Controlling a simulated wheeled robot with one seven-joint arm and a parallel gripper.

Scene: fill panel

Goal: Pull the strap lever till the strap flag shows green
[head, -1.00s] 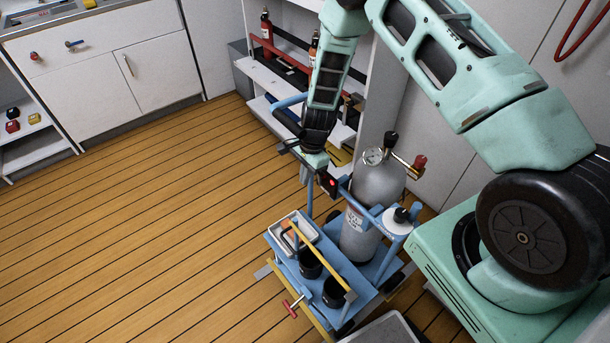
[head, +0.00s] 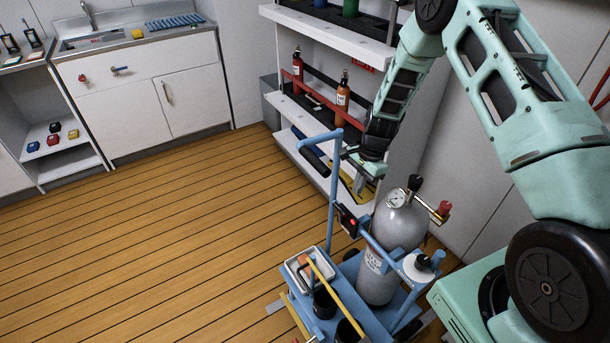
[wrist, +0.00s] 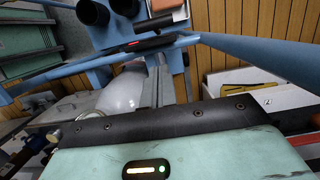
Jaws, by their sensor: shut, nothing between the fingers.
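A blue cart (head: 376,315) carries a grey gas cylinder (head: 399,226) with a gauge on top. On the cart's blue rail, left of the cylinder, is a small black strap unit (head: 347,217) with a red mark, which seems to be the strap flag; I see no green on it. The red mark (wrist: 133,43) also shows in the wrist view, beside a black bar that may be the lever. My gripper (head: 366,178) is above and slightly right of the strap unit, apart from it and empty. Its fingertips are hard to make out.
The cart's tall blue handle (head: 333,180) rises just left of my gripper. A white shelf (head: 300,108) with orange bottles stands behind. A yellow bar (head: 337,287) and a tray (head: 305,265) are on the cart's front. The wooden floor at left is clear.

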